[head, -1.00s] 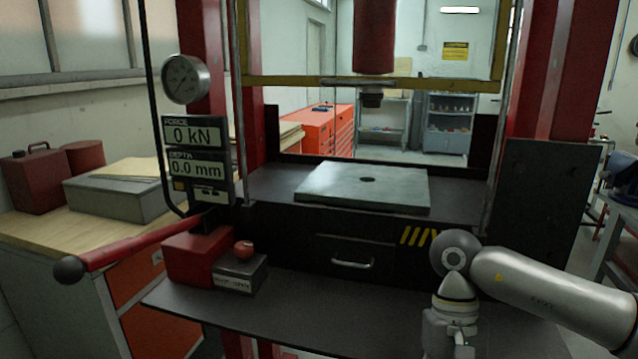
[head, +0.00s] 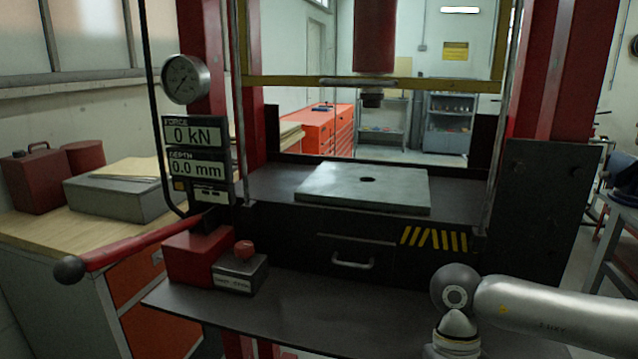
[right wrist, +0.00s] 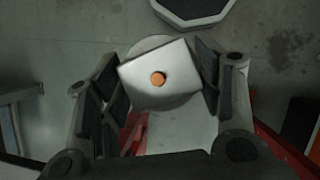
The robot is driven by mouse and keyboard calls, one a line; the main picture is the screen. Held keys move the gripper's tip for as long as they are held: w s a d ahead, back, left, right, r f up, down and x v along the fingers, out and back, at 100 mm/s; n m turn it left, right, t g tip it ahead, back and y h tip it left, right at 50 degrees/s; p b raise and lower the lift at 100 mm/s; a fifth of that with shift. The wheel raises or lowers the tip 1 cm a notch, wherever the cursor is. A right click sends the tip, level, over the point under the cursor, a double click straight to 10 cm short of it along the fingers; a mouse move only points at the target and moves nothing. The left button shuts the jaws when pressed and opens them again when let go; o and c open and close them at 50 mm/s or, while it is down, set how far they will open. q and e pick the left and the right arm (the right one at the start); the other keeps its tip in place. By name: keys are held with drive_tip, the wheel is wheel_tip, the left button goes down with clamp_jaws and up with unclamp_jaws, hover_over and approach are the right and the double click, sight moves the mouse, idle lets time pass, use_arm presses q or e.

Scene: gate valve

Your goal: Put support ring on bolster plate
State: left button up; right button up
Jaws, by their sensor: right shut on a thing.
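The bolster plate (head: 335,187) is a pale grey-green square plate with a small dark hole at its centre. It lies bare on the dark press bed in the head view. In the right wrist view my right gripper (right wrist: 160,79) is shut on a pale squarish block (right wrist: 180,91) with an orange round centre. A rounded grey shape shows behind the block. I cannot tell whether this held piece is the support ring. In the head view the right arm is at lower right, with its gripper below the frame. My left gripper is not in view.
The press ram (head: 373,98) hangs above the plate, with a yellow crossbar (head: 290,84) and red uprights around the bed. A dark side panel (head: 547,205) stands at right. A red lever (head: 130,248) and a control box (head: 240,272) are at left. The front shelf is mostly clear.

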drive_tip(key=shift+s+f, duration=0.65)
drive_tip(key=shift+s, duration=0.05)
drive_tip(key=shift+w, duration=0.1)
